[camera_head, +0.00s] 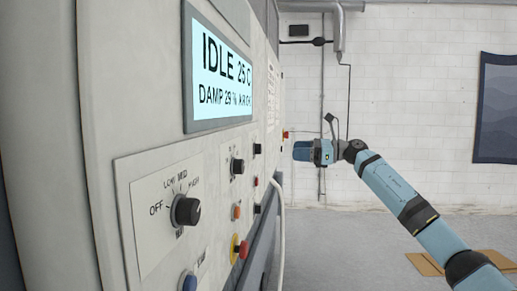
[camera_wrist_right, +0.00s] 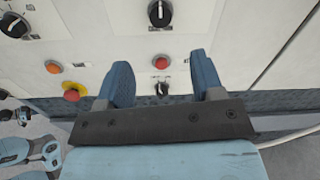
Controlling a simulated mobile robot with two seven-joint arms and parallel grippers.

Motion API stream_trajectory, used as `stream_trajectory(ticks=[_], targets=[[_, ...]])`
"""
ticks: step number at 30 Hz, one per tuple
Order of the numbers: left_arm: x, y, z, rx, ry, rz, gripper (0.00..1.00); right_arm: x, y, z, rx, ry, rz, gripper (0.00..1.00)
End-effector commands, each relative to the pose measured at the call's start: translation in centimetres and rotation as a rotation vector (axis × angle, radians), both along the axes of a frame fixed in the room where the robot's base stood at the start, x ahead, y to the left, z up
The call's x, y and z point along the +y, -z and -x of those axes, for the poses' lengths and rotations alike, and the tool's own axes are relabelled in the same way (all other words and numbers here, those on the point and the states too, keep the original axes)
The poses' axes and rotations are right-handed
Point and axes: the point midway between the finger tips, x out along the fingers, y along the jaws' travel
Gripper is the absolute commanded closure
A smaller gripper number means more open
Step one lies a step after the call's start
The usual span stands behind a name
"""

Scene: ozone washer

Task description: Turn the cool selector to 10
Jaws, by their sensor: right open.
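The grey control panel (camera_head: 150,105) runs along the left of the head view. No label reading "cool" is legible, so I cannot tell which knob is the cool selector. A small black knob (camera_wrist_right: 162,88) shows between my right fingers in the wrist view, below a red button (camera_wrist_right: 161,62). A larger black knob (camera_wrist_right: 160,14) is above them. My right gripper (camera_head: 300,151) is open and empty, facing the panel; its fingers (camera_wrist_right: 164,78) also show in the wrist view. Whether they touch the panel is unclear. My left gripper is out of view.
A large OFF/LOW/MED/HIGH knob (camera_head: 186,210) and a display (camera_head: 217,76) reading IDLE 25 C are nearer. An orange button (camera_wrist_right: 54,67) and a red button on yellow (camera_wrist_right: 72,92) are left of my fingers. A pale hose (camera_head: 281,235) hangs beside the panel.

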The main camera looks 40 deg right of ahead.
Motion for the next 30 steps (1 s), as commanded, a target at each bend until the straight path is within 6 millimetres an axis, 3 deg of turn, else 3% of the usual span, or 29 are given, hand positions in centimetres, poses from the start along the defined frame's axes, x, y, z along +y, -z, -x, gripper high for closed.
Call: stream_trajectory(ticks=[6, 15, 29, 30], targets=[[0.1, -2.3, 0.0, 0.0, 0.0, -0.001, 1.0, 3.1, -0.5, -3.9, -0.001, -0.004, -0.006, 0.39], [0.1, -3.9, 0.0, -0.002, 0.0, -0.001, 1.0, 6.2, -0.2, -7.9, 0.0, -0.002, -0.005, 0.39], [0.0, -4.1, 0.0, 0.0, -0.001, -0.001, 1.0, 7.0, 0.0, -9.0, 0.0, 0.0, -0.004, 0.39], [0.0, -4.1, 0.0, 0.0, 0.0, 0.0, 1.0, 7.0, 0.0, -9.0, 0.0, -0.001, -0.003, 0.46]])
